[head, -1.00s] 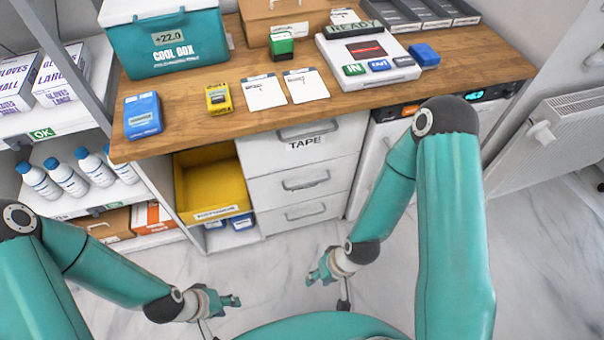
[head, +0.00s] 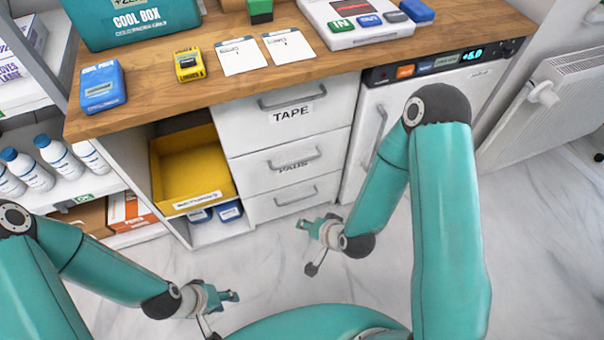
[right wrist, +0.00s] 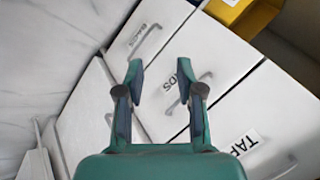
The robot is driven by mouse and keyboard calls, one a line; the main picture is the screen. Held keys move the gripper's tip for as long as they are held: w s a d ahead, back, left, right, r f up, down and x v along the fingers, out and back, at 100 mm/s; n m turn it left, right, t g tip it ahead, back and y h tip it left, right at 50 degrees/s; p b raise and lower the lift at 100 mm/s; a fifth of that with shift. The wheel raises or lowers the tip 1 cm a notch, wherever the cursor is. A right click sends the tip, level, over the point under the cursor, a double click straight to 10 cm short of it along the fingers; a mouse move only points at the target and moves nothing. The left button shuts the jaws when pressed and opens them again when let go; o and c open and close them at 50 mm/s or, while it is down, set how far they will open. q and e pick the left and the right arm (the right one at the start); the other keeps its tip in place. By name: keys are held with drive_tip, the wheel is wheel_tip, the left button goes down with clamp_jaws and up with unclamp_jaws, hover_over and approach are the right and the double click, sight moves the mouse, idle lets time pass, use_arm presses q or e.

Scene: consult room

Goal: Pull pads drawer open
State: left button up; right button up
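The pads drawer (head: 262,172) is the middle of three white drawers and is shut. Its bar handle (head: 294,161) sits just above the PADS label. It also shows in the right wrist view (right wrist: 202,72), turned with the camera. My right gripper (head: 306,226) is in front of and below the drawers, apart from the handle. In the right wrist view its two fingers (right wrist: 159,74) are spread and empty, with the middle drawer front beyond them. My left gripper (head: 232,296) is low at the lower left over the floor, its fingers apart and empty.
The tape drawer (head: 245,119) above and the bottom drawer (head: 262,210) are shut. A yellow bin (head: 190,165) stands in the open bay to the left. A white fridge unit (head: 350,180) is on the right. The marble floor (head: 270,265) in front is clear.

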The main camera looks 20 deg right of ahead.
drive_tip(key=w+d+f+m+t+h+b, duration=0.1)
drive_tip(key=w+d+f+m+t+b, duration=0.1)
drive_tip(key=w+f+m+t+b, duration=0.3)
drive_tip(key=m+t+h+b, duration=0.1)
drive_tip(key=m+t+b, duration=0.35)
drive_tip(key=b, duration=0.45)
approach(298, 162)
drive_tip(key=shift+g, duration=0.35)
drive_tip(key=b+x, duration=0.2)
drive_tip(key=x, duration=0.8)
drive_tip(key=shift+w+d, duration=0.1)
drive_tip(key=shift+w, duration=0.2)
use_arm(q)
wheel_tip(298, 162, down, 19)
use_arm(e)
drive_tip(key=shift+c, duration=0.2)
clamp_jaws()
